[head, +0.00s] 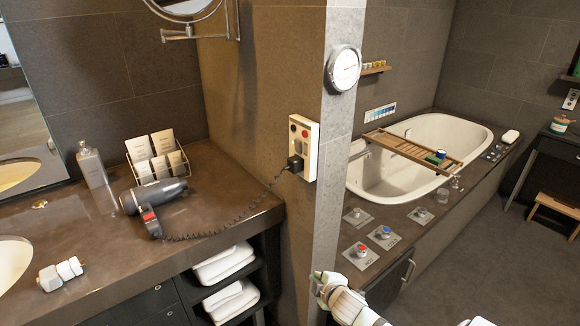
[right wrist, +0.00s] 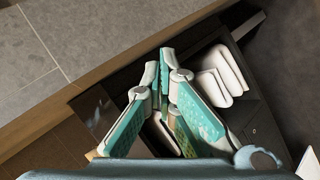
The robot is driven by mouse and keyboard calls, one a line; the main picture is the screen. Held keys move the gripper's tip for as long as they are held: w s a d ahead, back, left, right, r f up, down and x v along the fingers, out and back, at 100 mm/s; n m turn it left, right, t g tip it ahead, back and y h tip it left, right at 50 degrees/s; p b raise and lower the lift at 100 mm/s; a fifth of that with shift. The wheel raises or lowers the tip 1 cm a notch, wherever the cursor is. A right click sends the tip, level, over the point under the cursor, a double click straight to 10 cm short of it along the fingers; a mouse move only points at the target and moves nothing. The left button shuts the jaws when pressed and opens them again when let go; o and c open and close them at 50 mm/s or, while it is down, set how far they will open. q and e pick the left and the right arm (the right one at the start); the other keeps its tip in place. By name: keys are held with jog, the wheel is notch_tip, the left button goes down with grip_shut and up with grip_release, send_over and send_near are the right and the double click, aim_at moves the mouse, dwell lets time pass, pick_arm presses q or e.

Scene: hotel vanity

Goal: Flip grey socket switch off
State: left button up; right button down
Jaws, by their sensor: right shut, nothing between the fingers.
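The socket panel (head: 303,148) is a white box on the side of the tiled pillar, with red and dark round buttons in its upper part. A grey switch (head: 303,146) seems to sit in its middle, too small to read its position. A black plug (head: 295,164) is in its lower part, with a coiled cord running to the hair dryer. My left gripper is not in view.
The hair dryer (head: 152,198) lies on the dark counter (head: 215,185). A round gauge (head: 343,69) hangs on the pillar above the panel. The bathtub (head: 375,172) and its ledge with knobs are to the right. Folded towels (head: 228,262) fill the shelves below.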

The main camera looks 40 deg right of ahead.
aim_at(298, 147)
jog(key=w+a+r+n+t, duration=0.1)
jog(key=w+r+n+t, duration=0.1)
jog(key=r, duration=0.8)
jog(key=w+a+r+n+t, duration=0.1)
jog(key=w+r+n+t, duration=0.15)
jog(key=r, duration=0.75)
jog(key=s+a+r+n+t, duration=0.1)
jog(key=a+r, duration=0.1)
jog(key=r, duration=0.6)
jog(key=s+a+r+n+t, duration=0.1)
jog(key=a+r+n+t, duration=0.1)
jog(key=r, duration=0.6)
jog(key=shift+s+a, duration=0.35)
jog(key=shift+a, duration=0.35)
jog(key=shift+w+t, duration=0.2)
jog(key=shift+t, duration=0.05)
jog(key=w+d, duration=0.2)
jog(key=w, duration=0.1)
jog(key=w+d, duration=0.2)
jog(key=w, duration=0.1)
jog(key=w+d, duration=0.2)
jog(key=w, duration=0.1)
jog(key=shift+w+d+r, duration=0.1)
jog(key=shift+d+r, duration=0.2)
